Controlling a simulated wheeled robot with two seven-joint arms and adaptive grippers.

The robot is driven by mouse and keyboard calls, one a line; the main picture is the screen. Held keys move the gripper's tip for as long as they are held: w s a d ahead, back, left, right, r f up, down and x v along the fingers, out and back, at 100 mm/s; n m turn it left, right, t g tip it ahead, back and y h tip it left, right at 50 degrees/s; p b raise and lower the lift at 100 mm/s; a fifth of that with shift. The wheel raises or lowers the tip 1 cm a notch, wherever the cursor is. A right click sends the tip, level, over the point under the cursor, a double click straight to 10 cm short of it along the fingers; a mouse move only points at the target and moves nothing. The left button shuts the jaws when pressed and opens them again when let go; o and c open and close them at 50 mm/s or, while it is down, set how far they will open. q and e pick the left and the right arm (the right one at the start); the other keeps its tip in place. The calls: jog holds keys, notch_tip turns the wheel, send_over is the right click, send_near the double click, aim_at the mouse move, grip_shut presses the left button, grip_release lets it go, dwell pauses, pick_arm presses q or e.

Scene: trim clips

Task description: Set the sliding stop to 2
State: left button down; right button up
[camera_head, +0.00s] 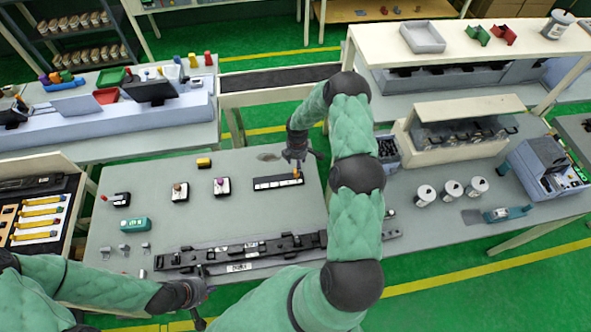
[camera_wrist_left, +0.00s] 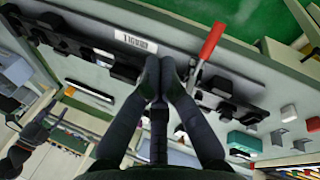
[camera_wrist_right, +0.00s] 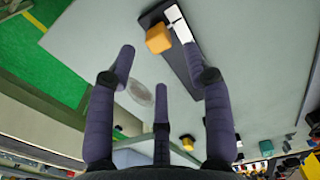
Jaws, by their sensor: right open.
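The sliding stop is an orange block (camera_head: 296,173) on a dark rail with a white strip (camera_head: 275,182), on the grey table. It sits near the rail's right end in the head view. The right wrist view shows the orange block (camera_wrist_right: 158,38) beside the white strip of the rail (camera_wrist_right: 178,24); I cannot read the marks. My right gripper (camera_head: 298,152) is above that end of the rail. Its fingers (camera_wrist_right: 166,72) are spread and empty, apart from the block. My left gripper (camera_head: 203,300) is at the table's front edge; its fingertips (camera_wrist_left: 165,65) meet with nothing visible between them.
A long black fixture (camera_head: 240,252) with a label lies along the table's front. A red handle (camera_wrist_left: 208,45) stands close to my left fingers. Button boxes (camera_head: 180,191), a teal block (camera_head: 134,224) and small clips lie to the left. White cylinders (camera_head: 452,190) stand to the right.

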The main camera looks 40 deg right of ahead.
jog(key=f, duration=0.2)
jog(key=f+p, duration=0.1)
jog(key=f, duration=0.4)
jog(key=shift+w+f, duration=0.3)
jog(key=shift+f, duration=0.1)
jog(key=shift+s, duration=0.1)
grip_shut()
